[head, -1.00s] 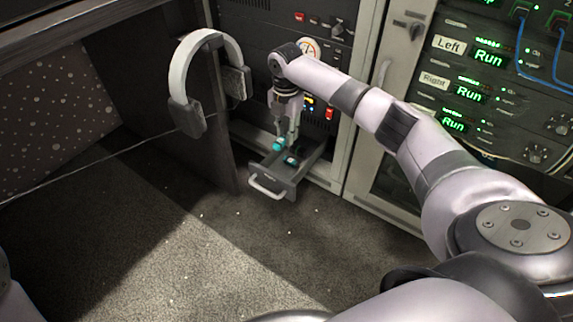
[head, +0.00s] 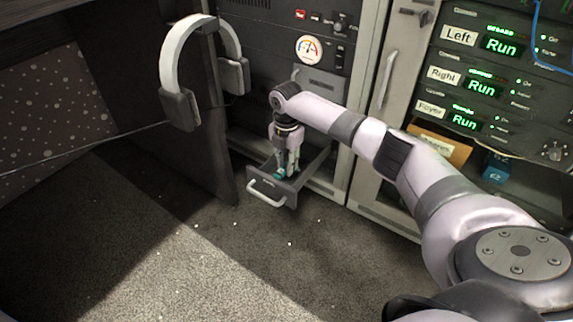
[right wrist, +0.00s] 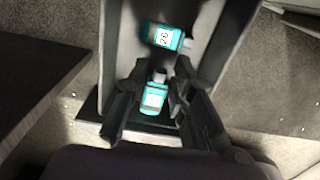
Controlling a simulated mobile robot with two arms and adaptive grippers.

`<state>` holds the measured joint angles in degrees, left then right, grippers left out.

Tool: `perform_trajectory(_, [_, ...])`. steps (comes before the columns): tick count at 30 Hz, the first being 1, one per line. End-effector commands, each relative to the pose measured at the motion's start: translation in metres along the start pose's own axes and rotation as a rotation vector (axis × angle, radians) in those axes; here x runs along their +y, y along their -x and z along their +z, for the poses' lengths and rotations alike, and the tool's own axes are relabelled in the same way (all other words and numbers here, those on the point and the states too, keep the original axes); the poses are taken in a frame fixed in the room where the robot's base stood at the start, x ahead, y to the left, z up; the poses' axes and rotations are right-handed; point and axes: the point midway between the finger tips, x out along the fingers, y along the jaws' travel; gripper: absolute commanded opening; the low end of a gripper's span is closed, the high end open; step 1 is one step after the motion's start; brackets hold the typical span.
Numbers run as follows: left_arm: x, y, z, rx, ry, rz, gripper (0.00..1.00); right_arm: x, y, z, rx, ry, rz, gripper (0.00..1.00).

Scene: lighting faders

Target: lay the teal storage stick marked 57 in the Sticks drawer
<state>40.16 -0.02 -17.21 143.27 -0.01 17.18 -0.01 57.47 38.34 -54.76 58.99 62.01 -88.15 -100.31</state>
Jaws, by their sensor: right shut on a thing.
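My right gripper (head: 287,170) points down into the open drawer (head: 268,188) at the bottom of the dark rack. It is shut on a teal storage stick (head: 280,174), which also shows between the fingers in the right wrist view (right wrist: 154,97). The held stick is low, by the drawer's front; I cannot tell whether it touches the floor of the drawer, and its mark is not readable. A second teal stick (right wrist: 163,37) with a white number label lies farther inside the drawer. The drawer's label is too small to read. My left gripper is not in view.
White headphones (head: 188,50) hang left of the rack, above the drawer. A dark panel (head: 215,150) stands close on the drawer's left. A cabinet with green Run displays (head: 480,85) is on the right. The carpet (head: 250,260) before the drawer is clear.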

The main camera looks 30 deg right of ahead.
Motion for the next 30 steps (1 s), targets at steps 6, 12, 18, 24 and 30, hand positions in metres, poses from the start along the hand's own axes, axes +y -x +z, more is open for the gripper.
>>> perform_trajectory(6, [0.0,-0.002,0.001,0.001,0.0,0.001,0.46,0.0,-0.004,0.0,0.0,-0.001,-0.001,0.0])
perform_trajectory(12, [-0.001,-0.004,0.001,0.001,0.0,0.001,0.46,0.0,-0.009,0.0,0.0,0.0,-0.001,0.0])
perform_trajectory(18, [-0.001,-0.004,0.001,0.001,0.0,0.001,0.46,0.0,-0.011,0.0,0.0,0.001,0.0,0.25])
perform_trajectory(24, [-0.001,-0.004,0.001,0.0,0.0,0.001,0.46,0.0,-0.011,0.0,-0.001,0.0,0.0,0.38])
perform_trajectory(30, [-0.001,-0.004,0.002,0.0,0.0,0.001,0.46,0.0,-0.011,0.0,-0.001,0.0,0.0,0.42])
